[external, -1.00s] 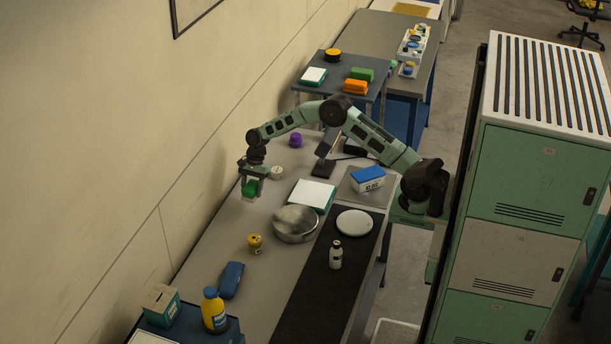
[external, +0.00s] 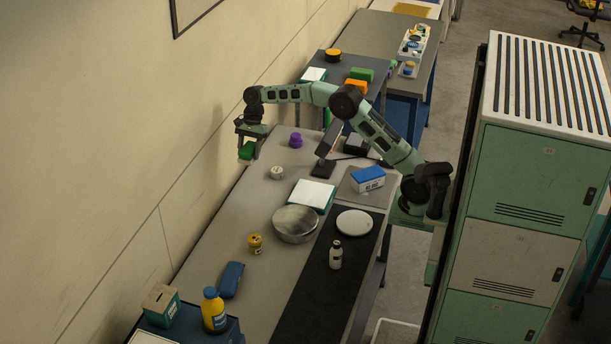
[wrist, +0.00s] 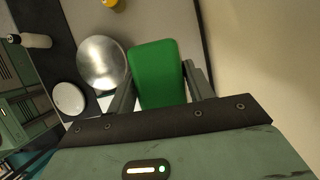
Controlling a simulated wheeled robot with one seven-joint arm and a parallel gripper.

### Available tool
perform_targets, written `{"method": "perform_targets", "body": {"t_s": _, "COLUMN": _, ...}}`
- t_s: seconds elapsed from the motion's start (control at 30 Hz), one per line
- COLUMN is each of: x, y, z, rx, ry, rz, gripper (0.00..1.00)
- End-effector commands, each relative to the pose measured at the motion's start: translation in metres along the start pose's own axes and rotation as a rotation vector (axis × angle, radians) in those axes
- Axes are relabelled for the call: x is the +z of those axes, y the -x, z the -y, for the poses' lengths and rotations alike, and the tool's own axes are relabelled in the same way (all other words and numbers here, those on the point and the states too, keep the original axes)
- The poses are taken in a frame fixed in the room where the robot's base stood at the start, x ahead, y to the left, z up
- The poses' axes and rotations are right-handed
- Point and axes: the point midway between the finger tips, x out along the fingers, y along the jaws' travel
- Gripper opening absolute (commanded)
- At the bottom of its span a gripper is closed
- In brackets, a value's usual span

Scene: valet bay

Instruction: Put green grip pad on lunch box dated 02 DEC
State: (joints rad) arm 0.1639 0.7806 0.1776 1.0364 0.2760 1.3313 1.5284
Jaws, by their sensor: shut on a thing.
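My gripper (external: 247,145) is shut on the green grip pad (external: 245,152) and holds it above the far left part of the bench, near the wall. In the wrist view the green pad (wrist: 155,72) sits between the two fingers. A white lunch box with a blue lid (external: 368,179) stands on a grey mat at the bench's right side, well to the right of my gripper. Dark print shows on its front, but it is too small to read surely. The lid top is bare.
Between them stand a dark stand (external: 323,168), a small white round tin (external: 277,172), a purple item (external: 296,140) and a white-topped teal item (external: 312,193). A metal bowl (external: 295,224), white plate (external: 354,223) and white bottle (external: 336,255) are nearer. The wall is close on the left.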

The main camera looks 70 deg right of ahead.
Motion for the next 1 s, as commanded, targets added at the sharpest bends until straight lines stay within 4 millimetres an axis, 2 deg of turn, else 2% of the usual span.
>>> {"method": "perform_targets", "body": {"t_s": 0.1, "x": 0.01, "y": 0.024, "z": 0.001, "rx": -0.004, "ry": 0.001, "rz": -0.001, "gripper": 0.3}}
{"method": "perform_targets", "body": {"t_s": 0.23, "x": 0.015, "y": 0.045, "z": -0.001, "rx": -0.002, "ry": 0.0, "rz": -0.001, "gripper": 0.3}}
{"method": "perform_targets", "body": {"t_s": 0.57, "x": -0.046, "y": 0.072, "z": -0.026, "rx": 0.003, "ry": 0.004, "rz": 0.0, "gripper": 0.3}}
{"method": "perform_targets", "body": {"t_s": 0.73, "x": -0.087, "y": 0.091, "z": -0.05, "rx": 0.005, "ry": 0.009, "rz": 0.0, "gripper": 0.3}}
{"method": "perform_targets", "body": {"t_s": 0.87, "x": -0.13, "y": 0.111, "z": -0.083, "rx": 0.008, "ry": 0.012, "rz": 0.0, "gripper": 0.3}}
{"method": "perform_targets", "body": {"t_s": 1.0, "x": -0.178, "y": 0.132, "z": -0.135, "rx": 0.011, "ry": 0.02, "rz": 0.0, "gripper": 0.3}}
